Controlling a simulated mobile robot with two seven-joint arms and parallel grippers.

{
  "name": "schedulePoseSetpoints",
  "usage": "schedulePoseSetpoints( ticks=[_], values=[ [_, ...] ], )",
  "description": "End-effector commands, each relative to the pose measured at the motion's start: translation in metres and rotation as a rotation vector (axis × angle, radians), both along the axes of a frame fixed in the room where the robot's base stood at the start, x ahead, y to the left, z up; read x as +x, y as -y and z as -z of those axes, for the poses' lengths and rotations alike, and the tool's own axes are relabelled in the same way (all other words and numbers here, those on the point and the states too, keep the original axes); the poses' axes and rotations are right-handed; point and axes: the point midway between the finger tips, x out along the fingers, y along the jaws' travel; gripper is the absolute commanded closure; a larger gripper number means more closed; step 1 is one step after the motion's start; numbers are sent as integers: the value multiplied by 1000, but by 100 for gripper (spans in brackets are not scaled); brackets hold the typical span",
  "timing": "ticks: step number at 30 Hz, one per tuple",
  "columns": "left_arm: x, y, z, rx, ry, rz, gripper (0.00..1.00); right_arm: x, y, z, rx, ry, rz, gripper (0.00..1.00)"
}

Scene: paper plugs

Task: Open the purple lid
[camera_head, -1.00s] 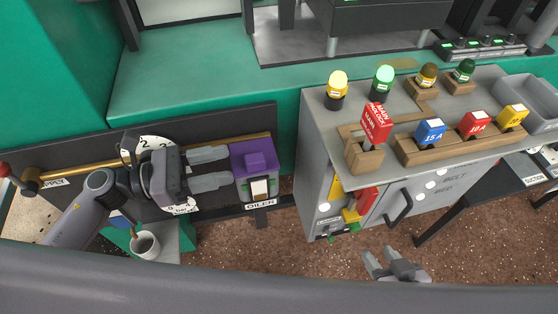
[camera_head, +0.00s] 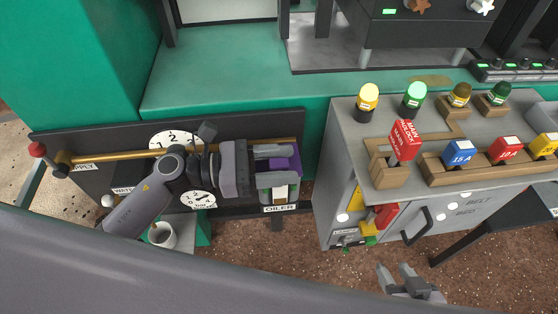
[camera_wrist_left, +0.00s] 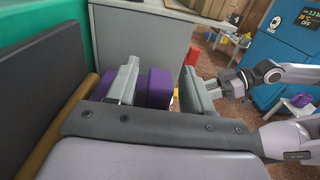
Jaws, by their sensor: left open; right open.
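The purple lid (camera_head: 284,163) is on top of the oiler box at the right end of the dark panel, above the OILER label (camera_head: 280,208). My left gripper (camera_head: 276,164) is open, and its fingers reach over the lid from the left, hiding part of it. In the left wrist view, the purple lid (camera_wrist_left: 154,88) shows between the two open fingers (camera_wrist_left: 165,88). I cannot tell whether either finger touches it. The lid looks shut. My right gripper (camera_head: 401,275) is open and empty, low over the floor at the bottom right.
A grey cabinet (camera_head: 385,222) with a black handle stands right of the oiler. On it are lamps, a red MAIN block (camera_head: 404,141) and coloured fuse blocks. A brass pipe (camera_head: 125,155) and dials run along the panel. A white cup (camera_head: 162,235) stands below.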

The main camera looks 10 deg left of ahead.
Motion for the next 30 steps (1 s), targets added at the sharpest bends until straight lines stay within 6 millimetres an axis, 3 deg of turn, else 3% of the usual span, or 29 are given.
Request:
schedulePoseSetpoints(
  ticks=[1,2,6,17,30],
  values=[
    [0,0,0,0,0,0,49,0,0,0,0,0,0,57],
    [0,0,0,0,0,0,55,0,0,0,0,0,0,57],
    [0,0,0,0,0,0,100,0,0,0,-1,0,1,57],
    [1,-1,-4,-12,-37,-1,100,-1,1,-4,-2,-2,0,57],
    [12,-5,-25,-101,-313,-1,100,-2,2,-26,-7,-5,-3,57]
  ],
)
